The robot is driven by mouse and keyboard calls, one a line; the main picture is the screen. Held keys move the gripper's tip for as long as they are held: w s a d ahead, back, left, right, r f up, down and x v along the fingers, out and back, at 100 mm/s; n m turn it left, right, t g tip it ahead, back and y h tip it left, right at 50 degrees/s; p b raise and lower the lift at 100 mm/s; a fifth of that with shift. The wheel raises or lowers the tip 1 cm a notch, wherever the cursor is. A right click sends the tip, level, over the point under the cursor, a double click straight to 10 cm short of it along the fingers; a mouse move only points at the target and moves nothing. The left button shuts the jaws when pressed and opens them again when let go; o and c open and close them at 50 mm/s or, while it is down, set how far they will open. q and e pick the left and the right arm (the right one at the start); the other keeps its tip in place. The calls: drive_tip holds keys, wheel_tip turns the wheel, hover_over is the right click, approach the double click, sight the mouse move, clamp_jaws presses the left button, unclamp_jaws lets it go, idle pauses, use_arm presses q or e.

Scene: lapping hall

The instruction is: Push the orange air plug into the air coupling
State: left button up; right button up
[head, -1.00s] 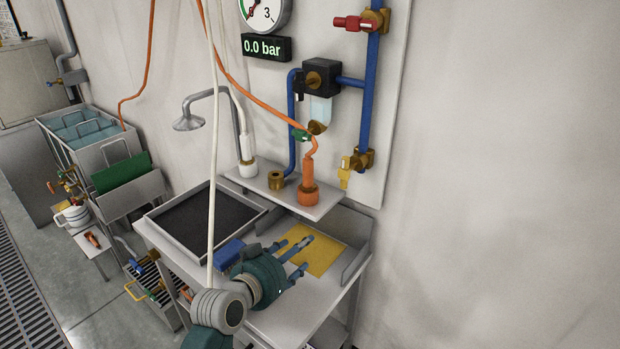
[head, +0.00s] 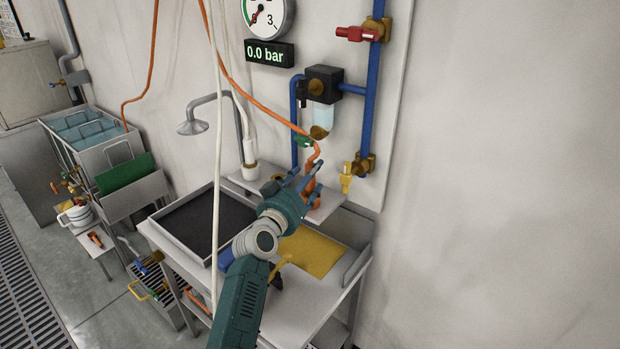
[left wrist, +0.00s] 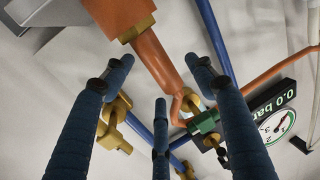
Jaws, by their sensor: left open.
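The orange air plug (head: 311,181) stands upright on the small wall shelf, with an orange hose leading up from its top; my gripper hides part of it. My left gripper (head: 306,178) is open at the plug, its blue fingers in front of and beside it. In the left wrist view the plug's orange body (left wrist: 153,58) runs between the spread fingers (left wrist: 160,80), with a brass collar and a wider orange base above it. I cannot tell whether the fingers touch it. My right gripper is not in view.
A gauge display (head: 269,53) reads 0.0 bar. Blue pipes, a red-handled valve (head: 357,33) and a yellow-handled valve (head: 347,178) are on the wall panel. A black-bottomed tray (head: 169,232) and a yellow mat (head: 318,253) lie on the bench. A white hose hangs at left.

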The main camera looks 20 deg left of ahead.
use_arm(q)
drive_tip(key=shift+w+d+f, duration=0.15)
drive_tip(key=shift+w, duration=1.15)
drive_tip(key=shift+s, duration=0.1)
drive_tip(key=shift+c, duration=1.3)
drive_tip(key=c, duration=1.1)
